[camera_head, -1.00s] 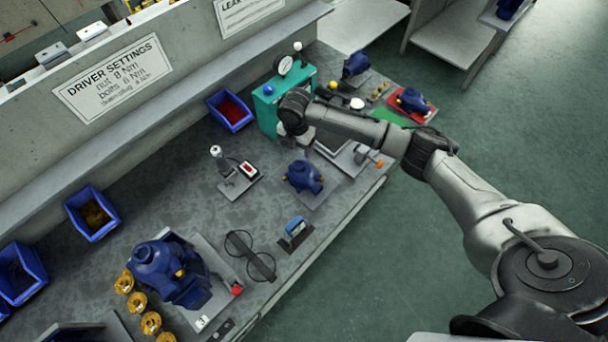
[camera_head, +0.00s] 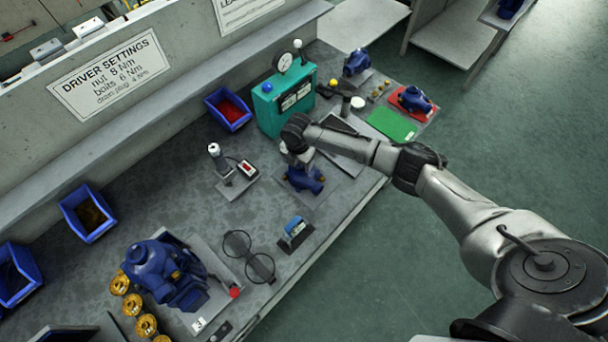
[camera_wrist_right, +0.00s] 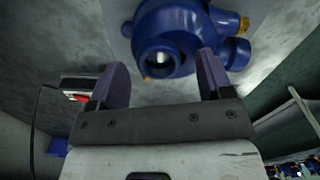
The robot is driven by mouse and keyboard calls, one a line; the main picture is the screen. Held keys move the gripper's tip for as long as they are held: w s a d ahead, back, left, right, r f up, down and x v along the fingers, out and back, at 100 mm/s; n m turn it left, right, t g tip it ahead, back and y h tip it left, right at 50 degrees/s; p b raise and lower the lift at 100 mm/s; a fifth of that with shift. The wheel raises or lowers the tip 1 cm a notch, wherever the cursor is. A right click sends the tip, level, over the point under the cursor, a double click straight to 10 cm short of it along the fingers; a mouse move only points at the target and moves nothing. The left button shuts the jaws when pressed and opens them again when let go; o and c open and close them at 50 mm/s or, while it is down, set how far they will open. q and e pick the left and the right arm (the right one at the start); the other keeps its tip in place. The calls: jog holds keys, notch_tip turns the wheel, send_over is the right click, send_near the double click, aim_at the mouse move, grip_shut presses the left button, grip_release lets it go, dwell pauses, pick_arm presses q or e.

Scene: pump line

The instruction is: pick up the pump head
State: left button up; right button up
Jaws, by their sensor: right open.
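A blue pump head (camera_head: 304,181) sits on a grey plate on the bench, below my right gripper (camera_head: 298,158). In the right wrist view the pump head (camera_wrist_right: 172,38) is a rounded blue casting with a round opening, a side port and brass-coloured fittings. My right gripper (camera_wrist_right: 160,75) is open, with its two dark fingers apart and nothing held. The pump head lies ahead of the fingertips; I cannot tell whether they touch it. The arm hides part of its top in the head view. My left gripper is out of view.
A larger blue pump (camera_head: 160,268) stands at the front left beside brass rings (camera_head: 133,304). A teal gauge box (camera_head: 284,103) stands behind the gripper. A driver stand (camera_head: 232,177), a blue-topped device (camera_head: 296,230) and a green mat (camera_head: 392,124) are nearby.

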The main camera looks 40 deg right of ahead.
jog(key=shift+f, duration=0.1)
jog(key=c, duration=1.1)
jog(key=shift+c, duration=0.2)
